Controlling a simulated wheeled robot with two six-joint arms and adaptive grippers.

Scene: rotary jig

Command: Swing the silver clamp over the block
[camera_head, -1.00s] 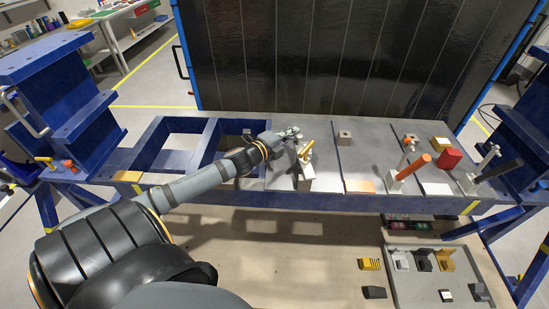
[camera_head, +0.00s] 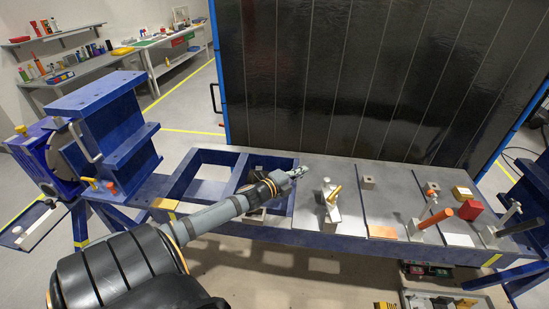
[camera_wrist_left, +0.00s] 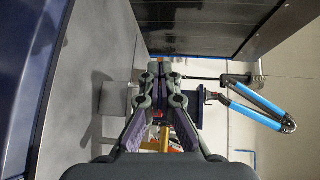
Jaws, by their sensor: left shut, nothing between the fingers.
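My left gripper (camera_head: 298,171) is shut and empty above the far left of the grey plate (camera_head: 312,222). Its closed fingers (camera_wrist_left: 164,78) fill the middle of the left wrist view. A pale silver-grey clamp (camera_head: 331,206) with a yellow handle stands upright just right of the gripper, apart from it. Two more clamps stand further right, one with an orange handle (camera_head: 432,219) and one with a black handle (camera_head: 521,227). A small grey block (camera_head: 368,183) sits toward the back of the plate. I cannot tell which block belongs to the silver clamp. My right gripper is not in view.
A tan flat piece (camera_head: 382,232) and a white one (camera_head: 457,240) lie at the plate's front. A dark panel (camera_head: 370,80) stands behind. Blue frame uprights (camera_head: 107,125) stand left.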

